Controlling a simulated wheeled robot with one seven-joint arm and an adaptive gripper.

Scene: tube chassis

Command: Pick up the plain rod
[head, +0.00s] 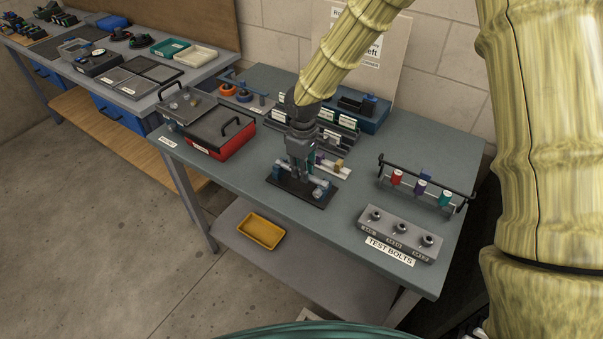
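My gripper (303,181) points down over a small dark plate (287,189) in the middle of the grey-green bench. A pale grey-blue piece (319,187) and a small blue piece (277,171) show at either side of the fingers, low on the plate. They may be parts of one fixture, with a rod between them, but the fingers hide the middle. I cannot make out the plain rod for certain. I cannot tell whether the fingers are open, shut or touching anything.
Behind my gripper stand labelled bins (339,120) and small parts (337,165). A red case (233,140) is left. At right are a rack (431,185) with coloured spools and a "TEST BOLTS" block (397,233). A yellow tray (261,231) sits on the lower shelf. The bench's front middle is clear.

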